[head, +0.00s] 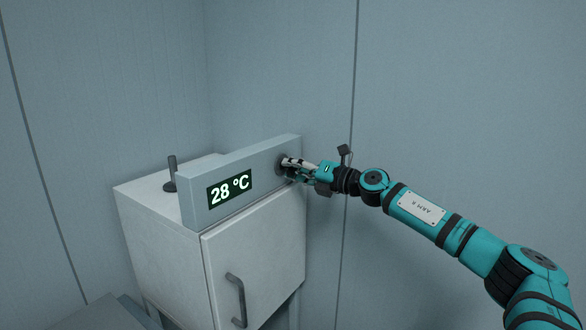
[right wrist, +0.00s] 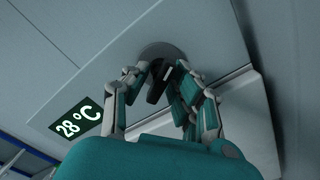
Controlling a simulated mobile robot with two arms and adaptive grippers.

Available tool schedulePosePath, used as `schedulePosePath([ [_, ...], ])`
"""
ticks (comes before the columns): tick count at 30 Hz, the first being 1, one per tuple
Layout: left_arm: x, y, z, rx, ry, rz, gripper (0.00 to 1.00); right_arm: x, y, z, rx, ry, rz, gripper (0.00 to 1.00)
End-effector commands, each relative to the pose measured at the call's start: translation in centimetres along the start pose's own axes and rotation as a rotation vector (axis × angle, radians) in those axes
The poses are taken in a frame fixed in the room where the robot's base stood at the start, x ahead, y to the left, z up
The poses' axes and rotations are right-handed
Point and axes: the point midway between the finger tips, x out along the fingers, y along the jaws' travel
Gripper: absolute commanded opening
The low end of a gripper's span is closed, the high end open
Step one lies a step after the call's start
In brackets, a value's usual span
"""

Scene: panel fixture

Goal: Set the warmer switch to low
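The warmer is a white cabinet (head: 155,235) with a grey front panel (head: 262,165) along its top. A lit display (head: 230,189) on the panel reads 28 °C, and the display also shows in the right wrist view (right wrist: 77,122). The switch is a dark knob (right wrist: 157,82) on a round grey base at the right end of the panel. My right gripper (head: 287,163) is at this knob, with its fingers (right wrist: 163,75) on both sides of it. Whether they press on it I cannot tell. No setting marks are readable. My left gripper is not in view.
A door with a dark handle (head: 237,298) is below the panel. A dark upright post (head: 172,173) stands on the cabinet top behind the panel. Plain walls (head: 280,70) close in behind and at the side.

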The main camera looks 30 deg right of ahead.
Motion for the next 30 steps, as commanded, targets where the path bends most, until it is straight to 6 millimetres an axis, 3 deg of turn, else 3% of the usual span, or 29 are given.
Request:
schedulePosePath([
  [1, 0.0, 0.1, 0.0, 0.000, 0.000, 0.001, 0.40, 0.0, 0.0, 0.0, 0.000, 0.000, 0.000, 0.16],
  [5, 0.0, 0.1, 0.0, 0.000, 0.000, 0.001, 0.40, 0.0, 0.0, 0.0, 0.000, 0.000, -0.001, 0.00],
  [11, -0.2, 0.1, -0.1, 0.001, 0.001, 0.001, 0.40, 0.0, 0.0, 0.1, 0.006, 0.000, -0.001, 0.00],
  [18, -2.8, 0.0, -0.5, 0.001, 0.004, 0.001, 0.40, 0.0, 0.2, 0.1, 0.127, 0.002, -0.003, 0.00],
  [27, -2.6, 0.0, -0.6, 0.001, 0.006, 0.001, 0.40, 0.0, -0.1, 0.0, 0.142, 0.000, -0.001, 0.00],
  [28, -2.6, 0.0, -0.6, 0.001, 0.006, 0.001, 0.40, 0.0, -0.1, 0.0, 0.142, 0.000, -0.001, 0.16],
  [30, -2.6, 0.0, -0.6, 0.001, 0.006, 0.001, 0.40, 0.0, -0.1, 0.0, 0.142, 0.000, -0.001, 0.25],
])
